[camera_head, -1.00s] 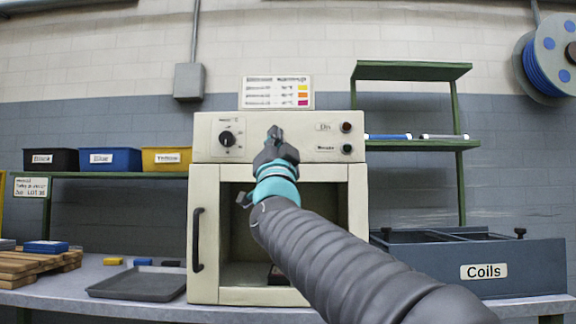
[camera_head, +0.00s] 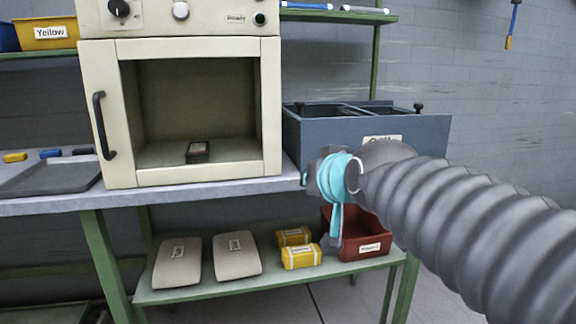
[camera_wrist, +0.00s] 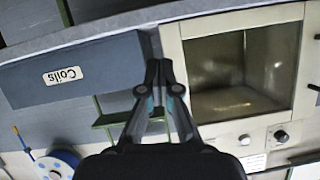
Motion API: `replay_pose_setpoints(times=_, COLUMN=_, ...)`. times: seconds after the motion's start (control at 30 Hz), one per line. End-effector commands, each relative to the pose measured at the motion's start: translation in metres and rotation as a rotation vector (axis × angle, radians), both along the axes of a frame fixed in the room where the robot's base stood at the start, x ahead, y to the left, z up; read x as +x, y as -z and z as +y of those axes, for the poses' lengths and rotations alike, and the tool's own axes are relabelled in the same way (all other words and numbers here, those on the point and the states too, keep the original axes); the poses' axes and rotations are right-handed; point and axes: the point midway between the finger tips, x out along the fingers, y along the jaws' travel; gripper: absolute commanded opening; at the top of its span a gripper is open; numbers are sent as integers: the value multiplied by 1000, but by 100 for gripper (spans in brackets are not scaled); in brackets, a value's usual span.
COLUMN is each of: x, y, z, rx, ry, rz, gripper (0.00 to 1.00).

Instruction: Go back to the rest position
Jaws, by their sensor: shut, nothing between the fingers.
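My gripper shows in the wrist view (camera_wrist: 158,68), with its dark fingers together and nothing between them.
A small dark item (camera_head: 198,152) lies inside the oven's chamber. A grey tray (camera_head: 50,180) is on the bench at left. The lower shelf (camera_head: 215,290) bears two beige bags (camera_head: 178,262), yellow packs (camera_head: 301,257) and a red bin (camera_head: 362,243). Floor shows at lower right.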

Motion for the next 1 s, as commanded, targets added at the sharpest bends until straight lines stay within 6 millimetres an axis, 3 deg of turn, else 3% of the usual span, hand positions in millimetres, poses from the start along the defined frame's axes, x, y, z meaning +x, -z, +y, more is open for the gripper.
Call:
replay_pose_setpoints(times=0.1, x=-45, y=51, z=-39, rx=-75, ry=48, rz=164, gripper=0)
replay_pose_setpoints(times=0.3, x=-125, y=134, z=-88, rx=-169, ry=115, rz=429, gripper=0)
replay_pose_setpoints(times=0.5, x=-183, y=183, z=-113, rx=-216, ry=158, rz=606, gripper=0)
replay_pose_setpoints(times=1.0, x=-190, y=188, z=-115, rx=-221, ry=162, rz=625, gripper=0)
